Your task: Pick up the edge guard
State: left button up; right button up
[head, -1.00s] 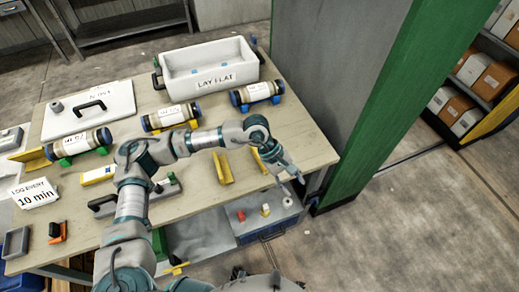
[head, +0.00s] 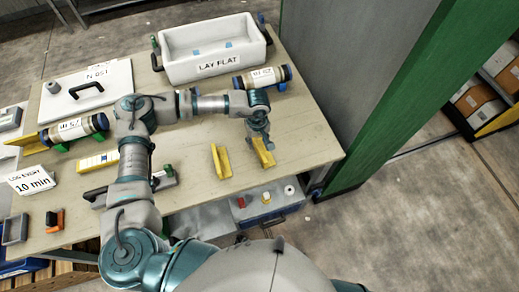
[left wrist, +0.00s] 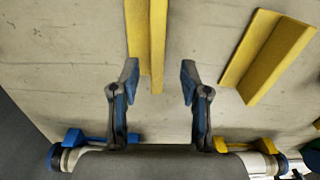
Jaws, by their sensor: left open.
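Yellow V-shaped edge guards lie on the wooden table. One edge guard (head: 264,156) is by my left gripper (head: 262,138); a second edge guard (head: 221,161) lies just to its left in the head view. In the left wrist view, my left gripper (left wrist: 158,80) is open and empty. The near end of the first guard (left wrist: 146,38) shows between its fingertips, closer to the left finger. The second guard (left wrist: 268,54) lies apart, to the right of the fingers. My right gripper is not in view.
A white "LAY FLAT" tray (head: 180,73) stands at the back. Core tubes, one at the right (head: 262,78) and one at the left (head: 79,130), rest on cradles. A white lid (head: 118,75) lies at back left. A green-edged post (head: 405,95) stands right of the table.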

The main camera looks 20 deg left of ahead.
aim_at(261, 149)
pick_arm(q)
jog(key=shift+s+d+f, duration=0.25)
jog(key=shift+d+f, duration=0.2)
jog(key=shift+f, duration=0.05)
jog(key=f, duration=0.2)
jog(key=f+p, duration=0.1)
jog(key=shift+d+f, duration=0.25)
jog(key=shift+f, duration=0.15)
jog(key=shift+a+f, duration=0.1)
jog(key=shift+f, duration=0.2)
jog(key=shift+a, duration=0.35)
jog(key=shift+c, duration=0.9)
grip_shut()
jog(key=shift+d, duration=0.25)
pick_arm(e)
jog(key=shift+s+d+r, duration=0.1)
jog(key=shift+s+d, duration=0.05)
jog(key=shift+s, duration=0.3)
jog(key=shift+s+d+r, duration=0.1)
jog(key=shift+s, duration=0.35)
